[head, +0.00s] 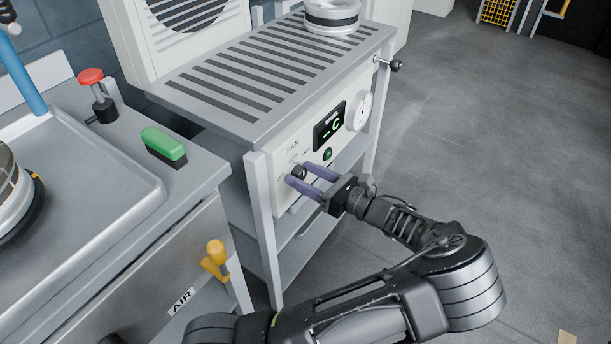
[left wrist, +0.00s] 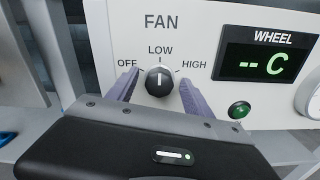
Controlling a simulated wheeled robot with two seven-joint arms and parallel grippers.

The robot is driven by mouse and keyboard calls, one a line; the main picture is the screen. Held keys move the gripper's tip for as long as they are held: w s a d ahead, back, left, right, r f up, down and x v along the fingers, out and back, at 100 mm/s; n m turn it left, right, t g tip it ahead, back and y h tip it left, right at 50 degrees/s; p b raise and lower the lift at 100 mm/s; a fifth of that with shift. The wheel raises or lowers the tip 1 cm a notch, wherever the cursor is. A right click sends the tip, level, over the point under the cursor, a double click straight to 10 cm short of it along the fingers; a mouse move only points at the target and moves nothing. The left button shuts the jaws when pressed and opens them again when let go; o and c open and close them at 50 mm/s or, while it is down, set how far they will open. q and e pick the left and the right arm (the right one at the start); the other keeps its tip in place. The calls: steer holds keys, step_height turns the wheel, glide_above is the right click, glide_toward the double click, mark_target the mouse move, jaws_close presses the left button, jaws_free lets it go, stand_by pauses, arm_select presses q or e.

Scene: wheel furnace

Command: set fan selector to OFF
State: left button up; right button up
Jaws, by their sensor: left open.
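The fan selector (left wrist: 159,81) is a round black knob with a white pointer line on a white panel. In the left wrist view its line points about straight up, toward LOW, with OFF to the left and HIGH to the right. My left gripper (left wrist: 160,88) is open, with one purple finger on each side of the knob. I cannot tell whether the fingers touch it. In the head view the selector (head: 299,171) shows between the fingertips of the left gripper (head: 301,174). My right gripper is not in view.
The panel also carries a display (left wrist: 266,60) reading "-- C", a green button (left wrist: 239,110) and a round gauge (head: 359,111). A slatted top (head: 265,70) lies above. At left stand a sink-like counter (head: 120,225), a green-topped brush (head: 164,145) and a yellow AIR valve (head: 216,258). Open floor lies right.

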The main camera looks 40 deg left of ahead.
arm_select(q)
jaws_close()
stand_by(0.6)
